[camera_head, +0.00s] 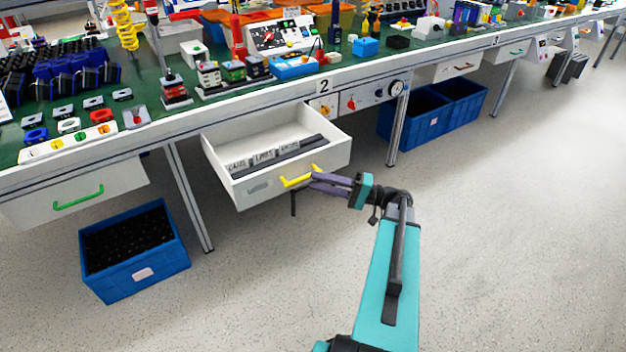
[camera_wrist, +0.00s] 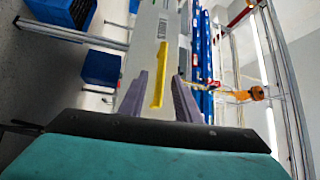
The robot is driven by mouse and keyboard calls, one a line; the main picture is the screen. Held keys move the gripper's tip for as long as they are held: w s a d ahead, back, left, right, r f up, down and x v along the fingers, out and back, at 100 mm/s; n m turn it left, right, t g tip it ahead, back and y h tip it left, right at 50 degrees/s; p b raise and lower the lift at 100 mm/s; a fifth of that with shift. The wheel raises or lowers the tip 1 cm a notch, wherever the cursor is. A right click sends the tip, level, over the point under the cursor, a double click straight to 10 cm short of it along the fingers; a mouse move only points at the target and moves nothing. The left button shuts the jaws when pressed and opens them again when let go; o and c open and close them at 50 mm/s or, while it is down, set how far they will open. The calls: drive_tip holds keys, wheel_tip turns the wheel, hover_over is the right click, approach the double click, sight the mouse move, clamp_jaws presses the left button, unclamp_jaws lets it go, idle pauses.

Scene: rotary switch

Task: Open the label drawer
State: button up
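The label drawer (camera_head: 335,158) is a white drawer under the workbench, pulled well out, with its inside showing. Labelled compartments or cards (camera_head: 263,160) and dark strips lie in it. Its yellow handle (camera_head: 297,181) is on the front panel; the handle (camera_wrist: 160,78) and white front (camera_wrist: 143,45) also show in the wrist view. My gripper (camera_head: 314,180) is at the handle, reaching from the right. In the wrist view my gripper (camera_wrist: 159,82) has its two purple fingers apart, one on each side of the handle, with a visible gap on both sides.
A blue crate (camera_head: 135,250) stands on the floor at left, below a closed drawer with a green handle (camera_head: 78,198). A table leg (camera_head: 190,200) is left of the open drawer, another (camera_head: 397,130) right. Blue bins (camera_head: 425,115) stand behind.

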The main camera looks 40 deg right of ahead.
drive_tip(key=v, duration=1)
drive_tip(key=shift+d+p, duration=0.15)
drive_tip(key=shift+p, duration=0.2)
